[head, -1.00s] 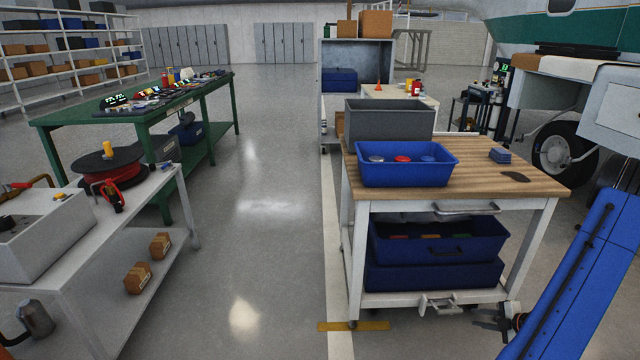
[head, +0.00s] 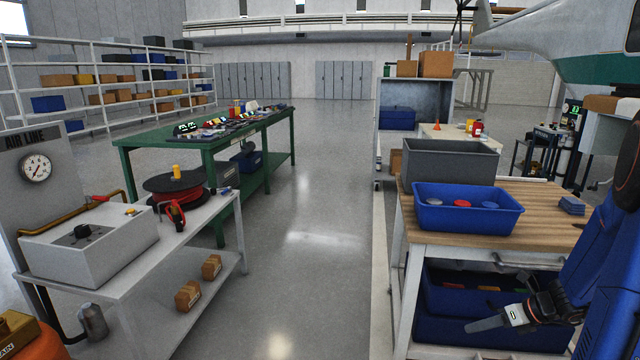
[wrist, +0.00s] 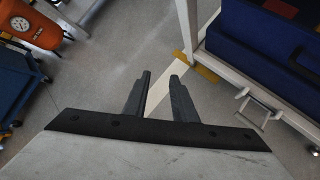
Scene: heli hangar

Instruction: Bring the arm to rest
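My gripper (wrist: 160,80) is open in the wrist view, its two dark fingers apart with only grey floor and a white line between and beyond them. It holds nothing. In the head view my gripper (head: 490,322) is at the lower right, in front of the lower blue bins of the wood-topped workbench (head: 545,212). My blue arm fills the right edge there and hides part of the bench. Whether the gripper touches the bench cannot be told from the head view; in the wrist view it is clear of the bench leg.
A blue bin (head: 465,215) and a grey bin (head: 450,165) stand on the workbench. A white table (head: 120,245) with a hose reel (head: 175,190) is at left, a green table (head: 170,140) behind. The wrist view shows an orange tank (wrist: 32,25). The floor aisle (head: 300,270) is clear.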

